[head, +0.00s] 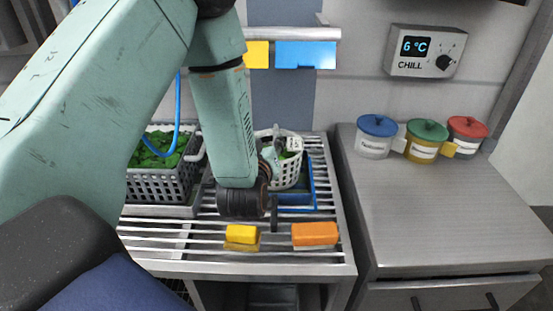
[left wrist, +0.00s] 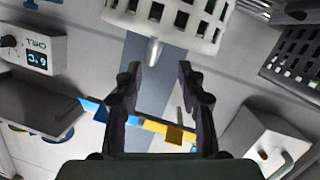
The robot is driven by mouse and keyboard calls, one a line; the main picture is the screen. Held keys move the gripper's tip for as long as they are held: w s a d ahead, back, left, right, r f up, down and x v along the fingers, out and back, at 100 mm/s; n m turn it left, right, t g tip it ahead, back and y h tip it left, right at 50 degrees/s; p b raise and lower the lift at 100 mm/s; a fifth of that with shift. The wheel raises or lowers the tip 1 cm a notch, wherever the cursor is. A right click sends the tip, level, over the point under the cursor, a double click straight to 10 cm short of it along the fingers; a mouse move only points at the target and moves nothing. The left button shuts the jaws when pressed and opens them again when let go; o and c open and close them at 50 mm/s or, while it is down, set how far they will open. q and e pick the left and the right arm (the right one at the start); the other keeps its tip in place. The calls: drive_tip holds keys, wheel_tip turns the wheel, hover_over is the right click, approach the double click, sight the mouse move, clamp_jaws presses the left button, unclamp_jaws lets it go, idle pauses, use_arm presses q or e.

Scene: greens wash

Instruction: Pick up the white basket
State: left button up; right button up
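My left gripper (left wrist: 160,75) is open and empty, apart from the basket. In the head view my own arm mostly hides this gripper. My right gripper is not in view.
A grey basket of greens (head: 160,184) stands to the left of the white one. A yellow block (head: 241,234) and an orange block (head: 314,234) lie on the front slats. Three lidded jars (head: 427,140) stand on the right counter (head: 445,210), which is otherwise clear.

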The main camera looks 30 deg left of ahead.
sight(275, 134)
use_arm(q)
drive_tip(key=x, duration=0.5)
drive_tip(key=shift+w+d+f, duration=0.25)
drive_tip(key=shift+w+f, duration=0.05)
drive_tip(key=shift+w, duration=0.1)
drive_tip(key=shift+w+a, duration=0.25)
drive_tip(key=shift+a, duration=0.05)
drive_tip(key=shift+w+f, duration=0.1)
drive_tip(key=shift+w, duration=0.05)
drive_tip(key=shift+c, duration=0.3)
drive_tip(key=shift+c, duration=0.7)
clamp_jaws()
